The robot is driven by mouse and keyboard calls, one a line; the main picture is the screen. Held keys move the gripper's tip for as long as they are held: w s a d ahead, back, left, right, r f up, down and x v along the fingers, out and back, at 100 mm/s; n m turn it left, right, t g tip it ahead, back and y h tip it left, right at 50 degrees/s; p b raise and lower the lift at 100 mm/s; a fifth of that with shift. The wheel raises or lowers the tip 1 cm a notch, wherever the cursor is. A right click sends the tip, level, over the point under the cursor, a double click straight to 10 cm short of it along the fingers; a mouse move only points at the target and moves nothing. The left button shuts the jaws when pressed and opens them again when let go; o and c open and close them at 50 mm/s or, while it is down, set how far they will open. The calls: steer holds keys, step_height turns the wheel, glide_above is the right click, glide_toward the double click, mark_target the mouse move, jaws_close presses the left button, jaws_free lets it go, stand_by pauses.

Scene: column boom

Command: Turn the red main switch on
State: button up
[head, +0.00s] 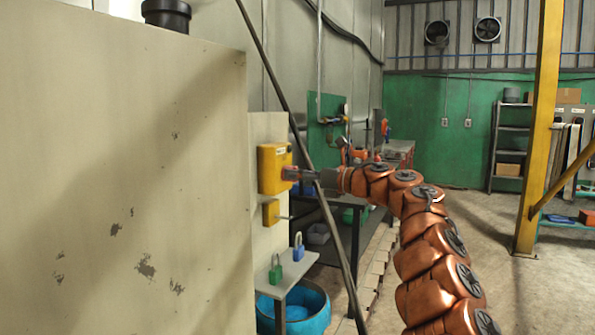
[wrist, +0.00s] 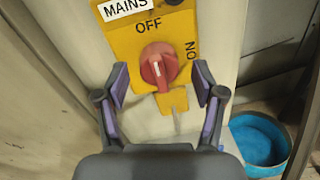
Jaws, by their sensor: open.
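The yellow mains switch box (head: 272,169) is on a pale panel in the head view. The wrist view shows its red main switch (wrist: 158,66), a round knob with a raised grip and a short white mark. The OFF label (wrist: 149,26) is above the knob and the ON label (wrist: 191,50) is to its right, turned sideways. The white mark points up, roughly toward OFF. My gripper (wrist: 161,84) is open, its fingers on either side of the knob with visible gaps. In the head view, my gripper (head: 303,175) is close in front of the box.
A smaller yellow box (head: 270,212) is below the switch. A green padlock (head: 275,271) and a blue padlock (head: 298,250) stand on a small shelf, above a blue tub (head: 315,306). A dark diagonal pole (head: 335,255) crosses near my arm. A large pale cabinet (head: 110,170) fills the left.

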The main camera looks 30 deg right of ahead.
steer(key=shift+w+a, duration=0.15)
steer(key=shift+w, duration=0.15)
steer(key=c, duration=1.1)
